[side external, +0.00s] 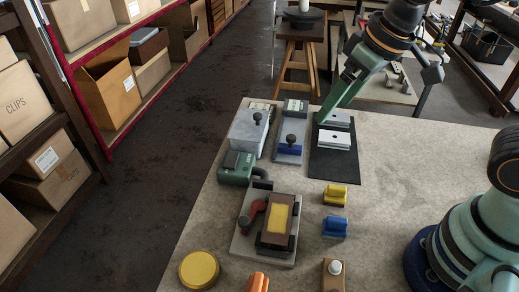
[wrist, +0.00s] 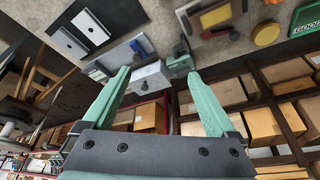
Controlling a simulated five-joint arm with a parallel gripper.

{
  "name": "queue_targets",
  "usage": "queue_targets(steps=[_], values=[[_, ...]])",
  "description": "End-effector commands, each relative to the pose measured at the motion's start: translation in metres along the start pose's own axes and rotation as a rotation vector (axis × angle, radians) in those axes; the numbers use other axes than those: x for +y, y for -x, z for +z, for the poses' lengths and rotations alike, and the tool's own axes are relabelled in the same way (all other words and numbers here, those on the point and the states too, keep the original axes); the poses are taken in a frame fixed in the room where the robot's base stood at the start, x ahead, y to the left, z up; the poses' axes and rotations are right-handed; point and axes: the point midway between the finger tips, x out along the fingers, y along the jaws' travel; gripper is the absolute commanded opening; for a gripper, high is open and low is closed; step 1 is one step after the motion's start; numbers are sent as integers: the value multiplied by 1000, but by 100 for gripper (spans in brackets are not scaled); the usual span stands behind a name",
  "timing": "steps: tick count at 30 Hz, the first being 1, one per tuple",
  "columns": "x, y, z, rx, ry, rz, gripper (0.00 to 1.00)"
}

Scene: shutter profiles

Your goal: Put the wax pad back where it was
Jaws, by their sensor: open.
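My gripper (side external: 324,112) is open and empty, above the far end of the bench near the black mat (side external: 347,170). In the wrist view its fingers (wrist: 158,76) are spread, with a grey box with a black knob (wrist: 150,80) showing beyond them. A yellow rectangular pad in a brown frame (side external: 278,219) lies on a grey fixture with a red lever (side external: 250,215). A round yellow disc (side external: 199,269) lies at the near left of the bench; it also shows in the wrist view (wrist: 265,34). I cannot tell which of these is the wax pad.
Two pale profiles (side external: 333,140) lie on the mat. Left of it stand a blue-based knobbed piece (side external: 290,150), the grey box (side external: 247,132) and a green device (side external: 237,169). Yellow (side external: 335,195) and blue (side external: 334,228) blocks stand right of the fixture.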

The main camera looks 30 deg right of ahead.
Motion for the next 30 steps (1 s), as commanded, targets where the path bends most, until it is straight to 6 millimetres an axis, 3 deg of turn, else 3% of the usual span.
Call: queue_targets(steps=[1,3,9,30], values=[[23,8,4,39,-53,26,92],[44,16,9,73,-101,54,92],[73,26,21,123,-169,101,92],[75,26,22,126,-172,104,92]])
